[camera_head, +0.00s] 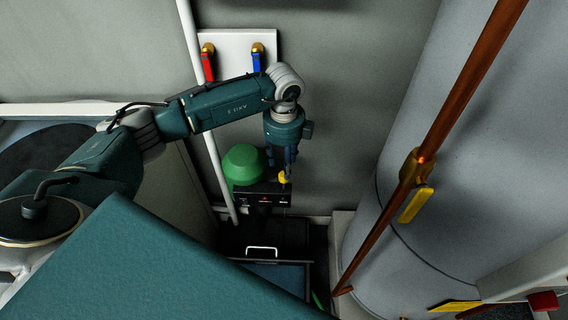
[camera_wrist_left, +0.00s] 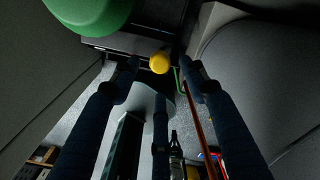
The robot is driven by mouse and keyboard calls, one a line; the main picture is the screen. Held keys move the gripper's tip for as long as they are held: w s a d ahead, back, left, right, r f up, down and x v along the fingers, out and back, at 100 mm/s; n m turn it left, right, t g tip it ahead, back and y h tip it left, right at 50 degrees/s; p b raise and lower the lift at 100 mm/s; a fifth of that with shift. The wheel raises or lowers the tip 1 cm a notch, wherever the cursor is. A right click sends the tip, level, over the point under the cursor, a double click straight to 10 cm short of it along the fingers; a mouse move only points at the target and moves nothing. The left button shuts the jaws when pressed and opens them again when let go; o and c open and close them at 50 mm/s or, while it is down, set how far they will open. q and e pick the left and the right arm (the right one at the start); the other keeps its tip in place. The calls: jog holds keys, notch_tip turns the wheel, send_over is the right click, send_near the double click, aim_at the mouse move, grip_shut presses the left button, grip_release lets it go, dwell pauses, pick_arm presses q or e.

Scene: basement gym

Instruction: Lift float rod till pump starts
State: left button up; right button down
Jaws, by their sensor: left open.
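A yellow knob (camera_head: 284,177), which looks like the top of the float rod, sits at the right end of a black box (camera_head: 250,197). The rod itself cannot be made out. My left gripper (camera_head: 283,168) points down right at the knob, with its fingers spread. In the left wrist view the yellow knob (camera_wrist_left: 160,62) shows between the open fingertips; contact cannot be told. A green dome (camera_head: 243,163) stands on the box beside the gripper and also shows at the top left of the wrist view (camera_wrist_left: 88,14). My right gripper is not in view.
A large grey tank (camera_head: 455,130) with a copper pipe (camera_head: 455,100) and a yellow-handled valve (camera_head: 416,200) stands to the right. A white panel with red (camera_head: 208,65) and blue (camera_head: 257,62) valve handles is on the wall behind. A white pipe (camera_head: 212,150) runs down left of the dome.

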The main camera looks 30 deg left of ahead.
pick_arm(q)
notch_tip(320, 180, up, 11)
jog(key=shift+f, duration=0.15)
jog(key=shift+s+f, duration=0.1)
dwell(0.5)
